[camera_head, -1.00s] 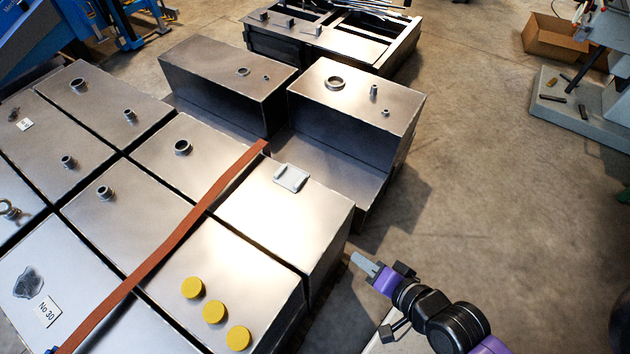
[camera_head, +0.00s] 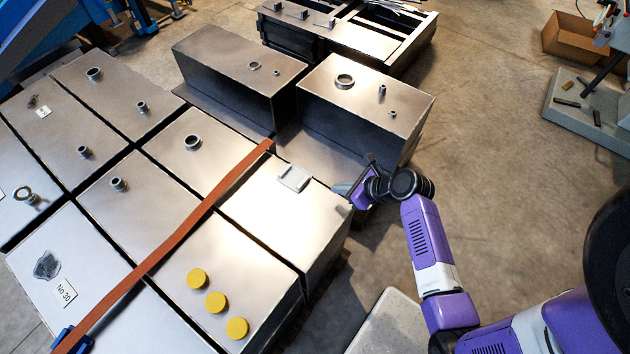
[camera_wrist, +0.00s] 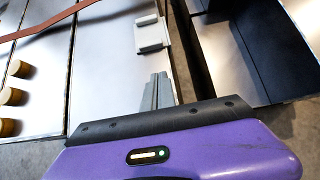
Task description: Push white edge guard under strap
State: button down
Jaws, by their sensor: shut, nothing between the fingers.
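The white edge guard (camera_head: 294,178) lies on top of a metal box (camera_head: 275,215), close to the box's far right edge. It also shows in the wrist view (camera_wrist: 151,34). The orange-brown strap (camera_head: 200,212) runs diagonally across the boxes, to the left of the guard and apart from it. My gripper (camera_head: 343,189) is at the right edge of that box, to the right of the guard. In the wrist view its fingers (camera_wrist: 157,92) are shut and empty, pointing toward the guard with a gap between.
Several yellow discs (camera_head: 216,302) sit on the neighbouring box at the front. Boxes with raised fittings (camera_head: 345,81) stand behind and to the left. A blue buckle (camera_head: 72,340) sits at the strap's near end. Open floor (camera_head: 480,150) lies to the right.

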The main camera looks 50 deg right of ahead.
aim_at(307, 182)
jog(key=x, duration=0.7)
jog(key=shift+b, duration=0.35)
jog(key=shift+w, duration=1.95)
jog(key=w, duration=1.5)
jog(key=shift+w+a+b, duration=0.2)
jog(key=shift+a+b, duration=0.15)
jog(key=shift+b, duration=0.05)
